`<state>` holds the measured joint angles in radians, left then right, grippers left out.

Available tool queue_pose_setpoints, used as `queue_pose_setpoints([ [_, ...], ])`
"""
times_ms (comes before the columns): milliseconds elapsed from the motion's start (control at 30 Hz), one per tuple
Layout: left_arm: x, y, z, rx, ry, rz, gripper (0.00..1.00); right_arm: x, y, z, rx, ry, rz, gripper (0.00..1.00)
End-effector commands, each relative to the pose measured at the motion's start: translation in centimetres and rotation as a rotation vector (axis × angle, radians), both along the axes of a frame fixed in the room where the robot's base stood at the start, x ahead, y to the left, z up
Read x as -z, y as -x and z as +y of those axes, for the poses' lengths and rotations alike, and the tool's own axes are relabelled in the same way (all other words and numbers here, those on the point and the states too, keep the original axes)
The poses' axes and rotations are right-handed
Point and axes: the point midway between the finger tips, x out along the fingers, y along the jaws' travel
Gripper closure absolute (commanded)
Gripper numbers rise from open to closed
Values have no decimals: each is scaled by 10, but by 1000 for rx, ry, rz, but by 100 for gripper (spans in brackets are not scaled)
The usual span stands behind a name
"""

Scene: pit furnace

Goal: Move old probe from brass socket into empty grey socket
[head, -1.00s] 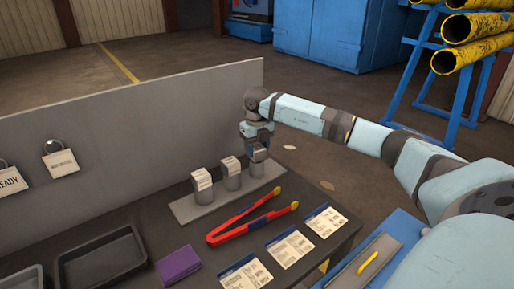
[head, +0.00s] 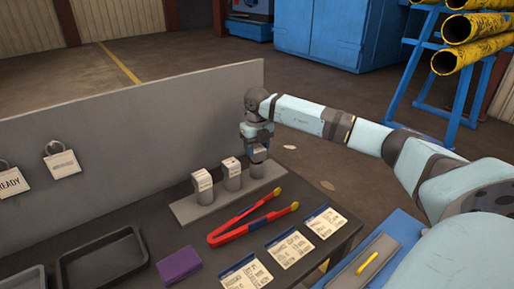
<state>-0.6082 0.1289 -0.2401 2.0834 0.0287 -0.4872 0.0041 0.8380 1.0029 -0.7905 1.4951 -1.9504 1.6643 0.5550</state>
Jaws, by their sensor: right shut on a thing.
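My right gripper (head: 258,151) points down over the right cylinder (head: 258,170). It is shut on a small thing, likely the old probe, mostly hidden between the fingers. I cannot tell whether that thing is seated in the right cylinder or just above it. No brass colour shows on the rack. My left gripper is out of view.
Red tongs (head: 245,225) with yellow tips lie in front of the rack. Paper cards (head: 290,248), a purple pad (head: 179,264) and black trays (head: 102,259) lie nearer. A grey panel (head: 120,130) stands behind the rack, with hanging tags.

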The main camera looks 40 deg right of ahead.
Motion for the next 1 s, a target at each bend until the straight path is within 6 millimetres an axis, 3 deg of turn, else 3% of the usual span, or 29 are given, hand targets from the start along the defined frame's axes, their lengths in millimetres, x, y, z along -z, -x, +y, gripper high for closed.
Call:
queue_pose_setpoints([
  [900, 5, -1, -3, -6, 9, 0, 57, 12, 0, 0, 0, 0, 1, 79],
  [933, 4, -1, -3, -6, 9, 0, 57, 11, 0, 0, 0, 0, 0, 47],
  [967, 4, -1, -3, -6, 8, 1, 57, 11, 0, 0, 0, 0, 0, 41],
  [1000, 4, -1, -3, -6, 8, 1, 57, 11, 0, 0, 0, 0, 1, 41],
])
